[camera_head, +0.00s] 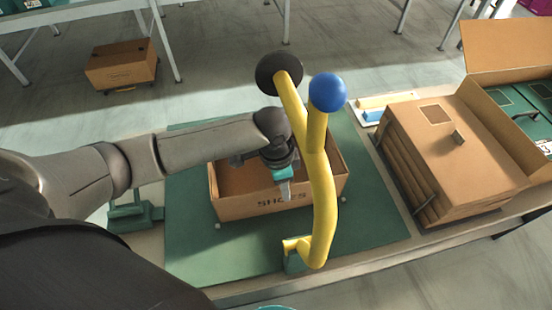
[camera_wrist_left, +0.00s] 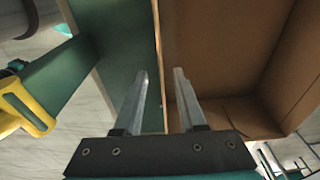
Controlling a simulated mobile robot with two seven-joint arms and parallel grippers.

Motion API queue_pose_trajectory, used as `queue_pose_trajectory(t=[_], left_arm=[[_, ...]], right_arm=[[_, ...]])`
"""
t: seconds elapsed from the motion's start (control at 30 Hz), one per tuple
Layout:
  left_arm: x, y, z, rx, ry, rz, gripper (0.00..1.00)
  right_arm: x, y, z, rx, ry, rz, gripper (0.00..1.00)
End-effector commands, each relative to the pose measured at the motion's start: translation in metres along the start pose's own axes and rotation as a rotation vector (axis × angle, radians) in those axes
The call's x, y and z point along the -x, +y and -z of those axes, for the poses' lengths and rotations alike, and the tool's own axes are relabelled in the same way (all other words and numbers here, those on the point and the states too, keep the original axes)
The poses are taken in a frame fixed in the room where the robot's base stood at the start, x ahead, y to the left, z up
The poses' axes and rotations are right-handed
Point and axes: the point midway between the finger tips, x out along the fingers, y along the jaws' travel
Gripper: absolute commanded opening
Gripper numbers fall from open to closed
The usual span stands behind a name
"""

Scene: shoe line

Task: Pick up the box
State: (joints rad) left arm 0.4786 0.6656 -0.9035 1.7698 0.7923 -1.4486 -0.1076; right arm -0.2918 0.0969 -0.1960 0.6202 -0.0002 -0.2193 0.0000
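An open brown cardboard box (camera_head: 236,206) marked "SHOES" stands on a green mat (camera_head: 188,240) on the table. It looks empty where I can see in. My left gripper (camera_head: 284,190) reaches down over the box at its front wall. In the left wrist view the gripper (camera_wrist_left: 160,75) is open, with one finger on each side of the box wall's edge (camera_wrist_left: 157,28). The box's brown inside (camera_wrist_left: 215,50) lies to the right and green surface to the left. I cannot tell whether the fingers touch the wall. My right gripper is not in view.
A yellow curved post (camera_head: 321,195) with a blue ball (camera_head: 328,92) and dark disc stands before the box's right part. Flat brown cartons (camera_head: 450,150) are stacked at the right, beside an open carton holding green items (camera_head: 515,110). Another carton (camera_head: 121,65) is on the floor.

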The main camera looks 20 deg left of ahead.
Motion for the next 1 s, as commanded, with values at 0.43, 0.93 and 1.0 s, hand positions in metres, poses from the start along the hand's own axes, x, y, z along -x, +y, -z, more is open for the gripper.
queue_pose_trajectory(t=[0.43, 0.93, 1.0], left_arm=[[-0.059, -0.003, -0.008, -0.002, 0.001, 0.002, 0.4], [-0.061, -0.004, -0.007, -0.004, 0.002, 0.003, 0.16], [-0.061, -0.004, -0.007, -0.004, 0.002, 0.003, 0.09]], right_arm=[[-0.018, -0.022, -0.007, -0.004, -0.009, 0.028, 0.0], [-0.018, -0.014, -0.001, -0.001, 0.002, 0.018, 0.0], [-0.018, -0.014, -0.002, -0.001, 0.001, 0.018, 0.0]])
